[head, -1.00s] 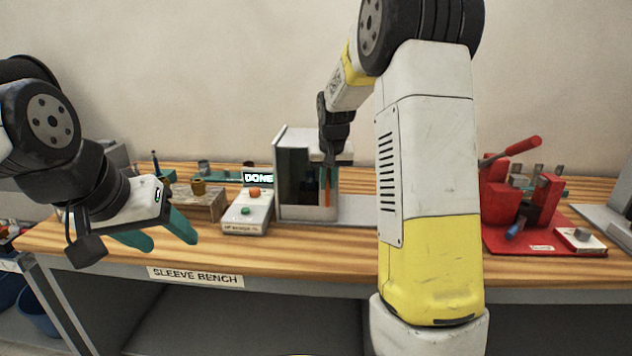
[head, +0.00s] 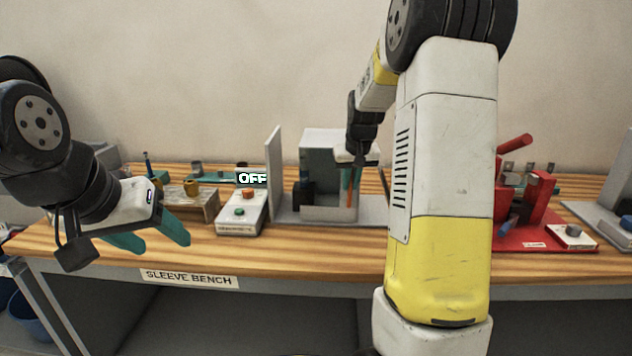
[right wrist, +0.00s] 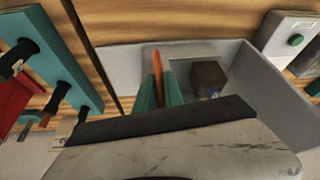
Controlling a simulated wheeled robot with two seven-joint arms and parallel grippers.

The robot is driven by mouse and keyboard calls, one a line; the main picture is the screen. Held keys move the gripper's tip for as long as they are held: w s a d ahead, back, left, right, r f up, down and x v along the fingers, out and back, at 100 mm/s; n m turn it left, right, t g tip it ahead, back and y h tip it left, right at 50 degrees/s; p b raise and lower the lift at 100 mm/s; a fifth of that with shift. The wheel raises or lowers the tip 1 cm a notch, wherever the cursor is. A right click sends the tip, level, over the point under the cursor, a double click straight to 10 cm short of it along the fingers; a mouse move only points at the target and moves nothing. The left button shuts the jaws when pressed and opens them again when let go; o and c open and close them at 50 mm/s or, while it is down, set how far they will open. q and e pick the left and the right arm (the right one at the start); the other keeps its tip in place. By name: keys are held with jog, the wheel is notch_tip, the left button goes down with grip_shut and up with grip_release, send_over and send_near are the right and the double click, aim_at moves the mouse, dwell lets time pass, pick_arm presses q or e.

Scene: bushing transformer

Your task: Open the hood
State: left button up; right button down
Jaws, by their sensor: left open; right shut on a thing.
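The hood (head: 323,143) is a pale grey box-like cover with a see-through front on the bench. It stands apart from a thin upright panel (head: 273,175) to its left, with a gap between them. My right gripper (head: 350,186) is shut on the hood's orange handle (right wrist: 157,62), at the hood's right front. In the right wrist view the teal fingers (right wrist: 160,92) lie on both sides of the handle. A dark block (right wrist: 208,76) shows beside them. My left gripper (head: 166,240) is open and empty, in front of the bench's left part.
A control box (head: 242,212) with orange and green buttons stands left of the panel, with an "OFF" sign (head: 252,178) above it. A red fixture (head: 540,200) stands at the right. My right arm hides part of the bench. The bench front strip is clear.

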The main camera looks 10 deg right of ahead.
jog(key=s+d, duration=0.3)
jog(key=d, duration=0.7)
jog(key=c, duration=1.5)
grip_release()
jog(key=shift+w+a, duration=0.1)
jog(key=shift+o, duration=0.2)
jog(key=v, duration=0.7)
jog(key=shift+r, duration=0.4)
